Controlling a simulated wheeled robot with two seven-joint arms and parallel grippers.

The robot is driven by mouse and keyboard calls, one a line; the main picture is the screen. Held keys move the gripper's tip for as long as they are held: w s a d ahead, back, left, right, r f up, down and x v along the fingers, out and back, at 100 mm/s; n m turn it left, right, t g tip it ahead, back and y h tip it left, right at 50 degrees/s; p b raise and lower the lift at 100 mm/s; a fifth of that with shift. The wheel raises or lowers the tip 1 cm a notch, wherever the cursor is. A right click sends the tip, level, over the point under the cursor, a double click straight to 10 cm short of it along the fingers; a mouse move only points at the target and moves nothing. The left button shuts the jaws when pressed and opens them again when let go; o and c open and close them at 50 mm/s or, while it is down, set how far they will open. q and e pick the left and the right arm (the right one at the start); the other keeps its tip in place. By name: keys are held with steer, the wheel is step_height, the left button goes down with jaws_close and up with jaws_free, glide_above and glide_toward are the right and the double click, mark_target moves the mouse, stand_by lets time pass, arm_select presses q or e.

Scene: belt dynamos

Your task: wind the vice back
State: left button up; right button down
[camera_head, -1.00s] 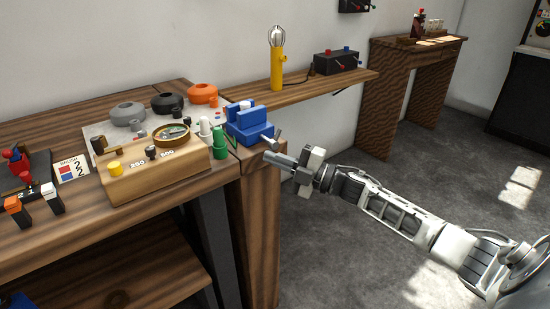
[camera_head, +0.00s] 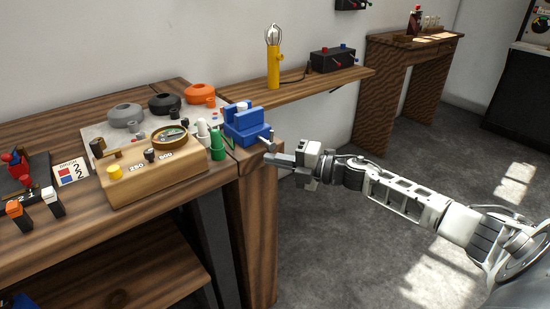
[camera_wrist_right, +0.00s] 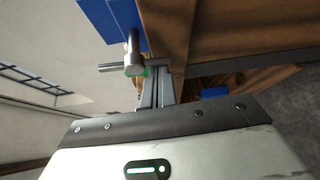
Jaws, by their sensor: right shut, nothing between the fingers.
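The blue vice (camera_head: 245,124) sits at the right end of the wooden bench. Its metal screw and crossbar handle (camera_head: 267,146) stick out toward my right arm. My right gripper (camera_head: 270,159) is shut and empty, with its fingertips just beside and below the handle. In the right wrist view, the vice (camera_wrist_right: 113,20) is at the top, and the handle's crossbar (camera_wrist_right: 111,67) lies sideways at the screw end. The shut fingers (camera_wrist_right: 157,90) are close to the right of the screw end; I cannot tell whether they touch it. My left gripper is out of view.
A wooden instrument box (camera_head: 155,172) and a green cylinder (camera_head: 217,148) stand close left of the vice. A narrow shelf (camera_head: 300,88) with a yellow lamp (camera_head: 273,67) runs behind. The floor (camera_head: 350,230) right of the bench is clear.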

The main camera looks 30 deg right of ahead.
steer(key=shift+w+d+n+h+p, duration=0.1)
steer(key=shift+d+n+h+p, duration=0.25)
steer(key=shift+n, duration=0.35)
steer(key=shift+n+g+h, duration=0.25)
steer(key=shift+n+g, duration=0.15)
steer(key=shift+n, duration=0.1)
steer(key=shift+d+p, duration=0.1)
steer(key=shift+p, duration=0.2)
steer(key=shift+d, duration=0.1)
stand_by(0.6)
stand_by(0.7)
